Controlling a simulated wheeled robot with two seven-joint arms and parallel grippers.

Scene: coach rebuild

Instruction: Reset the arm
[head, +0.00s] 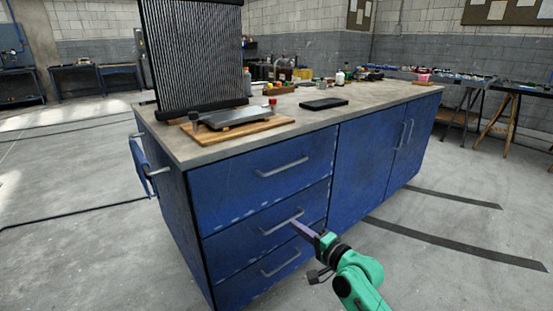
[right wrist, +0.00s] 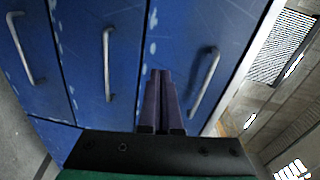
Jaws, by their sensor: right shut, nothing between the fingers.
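My right gripper (head: 296,225) is shut and empty, its green arm coming in from the lower right. In the head view its purple-grey fingertips overlap the right end of the middle drawer handle (head: 281,223). In the right wrist view the closed fingers (right wrist: 159,75) lie between the middle drawer handle (right wrist: 107,65) and the top drawer handle (right wrist: 205,82), touching neither there. The distance to the drawer fronts is hard to tell. My left gripper is not in view.
A blue cabinet (head: 262,185) with a worktop (head: 300,113) stands in front; its drawers look closed. A wooden board (head: 250,133), a finned panel (head: 193,50) and a black tray (head: 323,104) sit on top. Bare floor (head: 430,260) with dark strips lies to the right.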

